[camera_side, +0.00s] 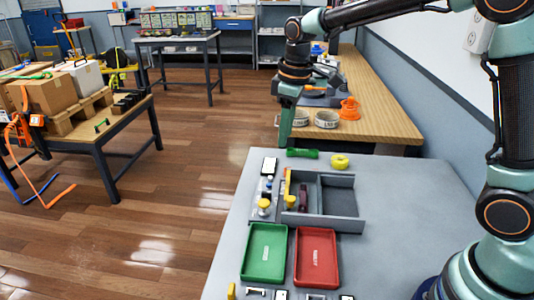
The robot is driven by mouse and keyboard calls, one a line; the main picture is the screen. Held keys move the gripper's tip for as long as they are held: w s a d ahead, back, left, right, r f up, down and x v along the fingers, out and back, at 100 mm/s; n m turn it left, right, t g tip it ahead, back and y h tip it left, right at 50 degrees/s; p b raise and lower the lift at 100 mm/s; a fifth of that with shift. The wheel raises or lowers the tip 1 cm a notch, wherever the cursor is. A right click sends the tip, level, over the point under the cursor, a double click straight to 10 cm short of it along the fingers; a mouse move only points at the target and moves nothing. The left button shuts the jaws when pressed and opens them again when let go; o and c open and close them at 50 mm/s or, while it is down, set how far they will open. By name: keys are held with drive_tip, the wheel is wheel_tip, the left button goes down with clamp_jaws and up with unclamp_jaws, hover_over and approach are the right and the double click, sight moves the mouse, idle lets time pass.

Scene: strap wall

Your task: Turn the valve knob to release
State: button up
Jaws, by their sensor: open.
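My gripper (284,138) points down above the far left edge of the grey table (400,210). Its teal fingers overlap in this view, and I see nothing held between them. A yellow round knob (263,204) stands on a small fitting at the table's left side. Another yellow knob-like part (290,201) is just right of it, beside the grey divided tray. I cannot tell which of these is the valve knob. My gripper is apart from both, beyond them towards the back.
A green cylinder (302,153) and a yellow ring (340,161) lie near the far edge, close to my gripper. The grey divided tray (345,224), green tray (264,229) and red tray (315,232) occupy the left half. The table's right middle is clear. A wooden bench (385,118) stands behind.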

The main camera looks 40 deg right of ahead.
sight(267, 192)
drive_tip(key=w+f, duration=0.1)
drive_tip(key=f, duration=0.5)
drive_tip(key=w+a+f+n+g, duration=0.1)
drive_tip(key=w+f, duration=0.1)
drive_tip(key=f, duration=0.4)
drive_tip(key=w+a+f+n, duration=0.1)
drive_tip(key=f, duration=0.5)
drive_tip(key=shift+w+f, duration=0.2)
drive_tip(key=shift+f, duration=0.2)
clamp_jaws()
